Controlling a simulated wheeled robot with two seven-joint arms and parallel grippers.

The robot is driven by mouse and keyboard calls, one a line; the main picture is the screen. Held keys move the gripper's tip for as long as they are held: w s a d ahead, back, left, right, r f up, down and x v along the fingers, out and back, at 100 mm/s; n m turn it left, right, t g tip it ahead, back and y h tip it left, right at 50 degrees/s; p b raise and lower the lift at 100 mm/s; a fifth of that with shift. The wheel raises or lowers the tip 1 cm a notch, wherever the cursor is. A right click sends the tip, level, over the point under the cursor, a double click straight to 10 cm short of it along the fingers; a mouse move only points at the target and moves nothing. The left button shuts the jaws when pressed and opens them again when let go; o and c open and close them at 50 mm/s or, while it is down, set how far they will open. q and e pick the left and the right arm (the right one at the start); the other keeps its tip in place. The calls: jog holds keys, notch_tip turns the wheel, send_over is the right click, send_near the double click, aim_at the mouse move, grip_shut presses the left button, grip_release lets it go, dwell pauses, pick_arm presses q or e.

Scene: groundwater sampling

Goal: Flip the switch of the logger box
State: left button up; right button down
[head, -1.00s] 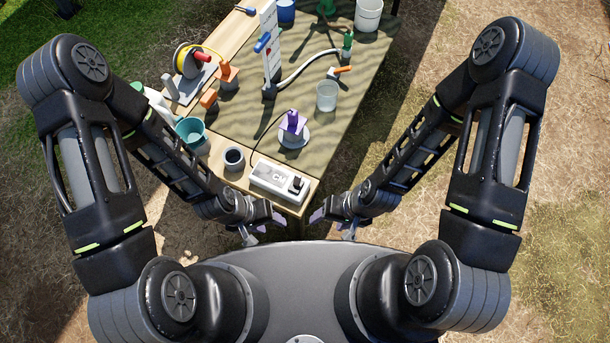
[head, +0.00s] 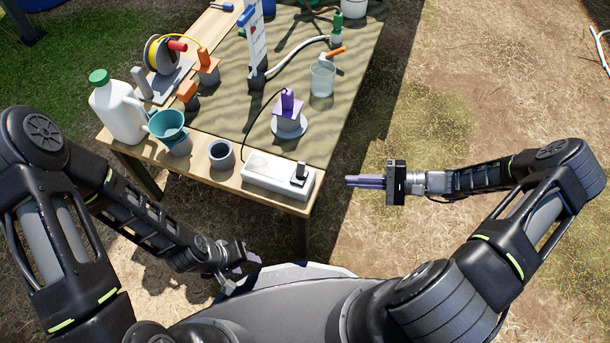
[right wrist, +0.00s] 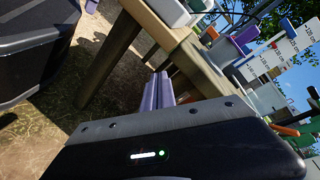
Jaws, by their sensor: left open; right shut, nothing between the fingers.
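The logger box (head: 270,176) is a white box at the near right corner of the table. Its black switch (head: 299,174) sits on the right end of its top. My right gripper (head: 348,181) is shut and empty, just off the table's right edge and a short way right of the box, its fingers pointing left toward it. In the right wrist view the purple fingers (right wrist: 158,92) lie together below the table edge, and only part of a white box shows at the top. My left gripper (head: 250,268) is open, low in front of the table's near edge.
A grey cup (head: 221,155) stands just left of the logger box, with a teal funnel (head: 167,125) and a white jug (head: 118,110) further left. A purple-topped device (head: 289,120) stands behind the box. The space right of the table is clear.

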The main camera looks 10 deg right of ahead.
aim_at(315, 170)
notch_tip(315, 170, up, 8)
jog(key=n+y, duration=0.2)
jog(key=y, duration=0.1)
jog(key=shift+w+d+t, duration=0.15)
jog(key=shift+w+t, duration=0.1)
jog(key=shift+t, duration=0.05)
jog(key=shift+f, duration=0.1)
jog(key=b+x, duration=0.2)
jog(key=x, duration=0.8)
jog(key=shift+s+a+r, duration=0.35)
jog(key=shift+s, duration=0.2)
jog(key=shift+s+a+r, duration=0.35)
jog(key=shift+s, duration=0.2)
jog(key=shift+s+a+r, duration=0.25)
jog(key=shift+s+a, duration=0.05)
jog(key=shift+s, duration=0.15)
